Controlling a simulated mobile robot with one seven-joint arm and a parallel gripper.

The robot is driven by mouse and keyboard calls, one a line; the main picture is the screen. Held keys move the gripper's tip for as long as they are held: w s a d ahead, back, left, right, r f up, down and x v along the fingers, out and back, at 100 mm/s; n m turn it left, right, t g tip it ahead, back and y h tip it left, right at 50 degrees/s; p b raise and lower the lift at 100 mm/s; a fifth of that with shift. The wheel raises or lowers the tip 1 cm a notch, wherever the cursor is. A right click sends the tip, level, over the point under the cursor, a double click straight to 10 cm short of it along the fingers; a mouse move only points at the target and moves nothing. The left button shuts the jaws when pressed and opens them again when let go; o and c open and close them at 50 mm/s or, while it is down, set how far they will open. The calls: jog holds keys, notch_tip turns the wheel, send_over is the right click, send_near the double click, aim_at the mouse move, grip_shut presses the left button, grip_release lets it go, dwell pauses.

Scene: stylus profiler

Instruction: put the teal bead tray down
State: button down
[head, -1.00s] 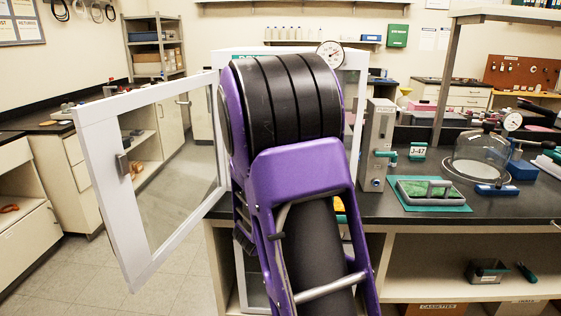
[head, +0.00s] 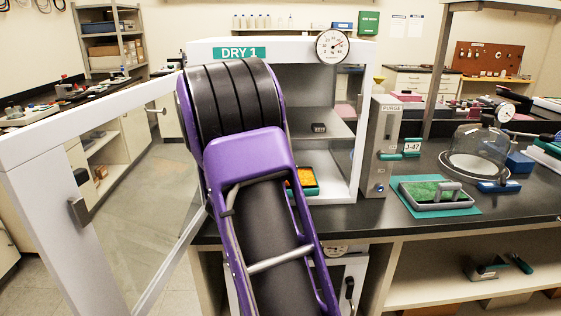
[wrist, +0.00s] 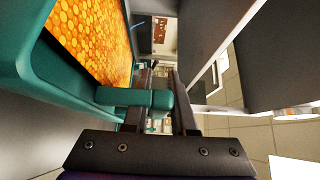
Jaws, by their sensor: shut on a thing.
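The teal bead tray (wrist: 30,75) fills the left of the wrist view, with orange beads (wrist: 92,35) in it. My gripper (wrist: 160,92) is shut on the tray's teal handle (wrist: 133,97). In the head view, part of the tray (head: 304,180) shows to the right of my arm, at the lower opening of the white DRY 1 cabinet (head: 362,110). My arm hides the rest of the tray and my gripper there. I cannot tell whether the tray touches the cabinet floor.
The cabinet's glazed door (head: 30,130) stands open at the left. A small dark object (head: 318,128) lies on the shelf above the tray. A grey purge box (head: 381,145), a green-filled tray (head: 436,205) on a teal mat and a glass dome (head: 478,150) stand to the right.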

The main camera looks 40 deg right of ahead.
jog(key=shift+w+d+f, duration=0.55)
jog(key=shift+w+d, duration=0.5)
jog(key=shift+w, duration=0.7)
jog(key=shift+w+d+f, duration=0.6)
jog(key=shift+w+d, duration=0.5)
jog(key=shift+w, duration=0.65)
jog(key=shift+w+d+f, duration=0.55)
jog(key=shift+w+d, duration=0.5)
jog(key=shift+w, duration=0.7)
jog(key=shift+f, duration=0.2)
jog(key=c, duration=0.7)
grip_release()
jog(key=shift+r, duration=0.1)
jog(key=shift+r, duration=0.25)
jog(key=v, duration=0.7)
jog(key=shift+s+a+f, duration=0.15)
jog(key=shift+a, duration=0.1)
